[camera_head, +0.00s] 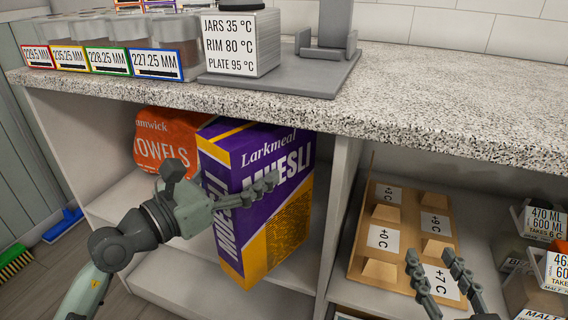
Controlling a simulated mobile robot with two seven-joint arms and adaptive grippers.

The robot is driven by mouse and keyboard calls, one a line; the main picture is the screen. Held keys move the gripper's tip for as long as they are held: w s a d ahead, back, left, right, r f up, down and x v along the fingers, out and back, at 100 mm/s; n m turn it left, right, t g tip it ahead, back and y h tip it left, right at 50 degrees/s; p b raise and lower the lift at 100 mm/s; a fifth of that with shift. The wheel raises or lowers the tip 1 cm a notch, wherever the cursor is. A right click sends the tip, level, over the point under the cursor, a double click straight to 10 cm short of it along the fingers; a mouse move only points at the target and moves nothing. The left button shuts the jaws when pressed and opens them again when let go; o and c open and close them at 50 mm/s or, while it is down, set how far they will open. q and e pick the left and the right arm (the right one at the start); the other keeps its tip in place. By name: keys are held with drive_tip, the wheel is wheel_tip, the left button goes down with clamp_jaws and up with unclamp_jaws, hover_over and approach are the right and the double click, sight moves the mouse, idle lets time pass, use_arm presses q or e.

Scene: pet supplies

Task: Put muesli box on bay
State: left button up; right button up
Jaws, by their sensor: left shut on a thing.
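The purple and yellow muesli box (292,212) is upright and slightly tilted at the left bay (170,265) under the counter. My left gripper (262,190) is shut on the muesli box, with its fingers across the front face. The box's lower end hangs over the front of the shelf; whether it touches the shelf cannot be told. My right gripper (440,262) is open and empty, in front of the right bay's wooden board.
An orange towels pack (160,142) stands in the left bay behind the box. A divider (338,215) separates it from the right bay, where a wooden board with temperature labels (362,215) and labelled boxes (555,268) sit. The speckled counter (420,105) overhangs; a brush (14,262) lies on the floor.

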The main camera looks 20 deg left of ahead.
use_arm(q)
drive_tip(key=w+d+f, duration=0.1)
drive_tip(key=w, duration=0.1)
drive_tip(key=w+d+f, duration=0.1)
drive_tip(key=w, duration=0.2)
drive_tip(key=w+d+f, duration=0.1)
drive_tip(key=w, duration=0.2)
drive_tip(key=shift+w+d+f+b, duration=0.1)
drive_tip(key=shift+d+f+b, duration=0.05)
drive_tip(key=shift+d+b, duration=0.25)
use_arm(e)
drive_tip(key=shift+s+a+r+t+y, duration=0.1)
drive_tip(key=shift+a+r+t+y, duration=0.2)
drive_tip(key=shift+r, duration=0.35)
drive_tip(key=shift+a+r+t+y, duration=0.2)
drive_tip(key=shift+a+r, duration=0.1)
drive_tip(key=shift+r, duration=0.3)
use_arm(q)
drive_tip(key=o, duration=1.9)
drive_tip(key=shift+f, duration=0.15)
use_arm(e)
drive_tip(key=shift+r, duration=0.1)
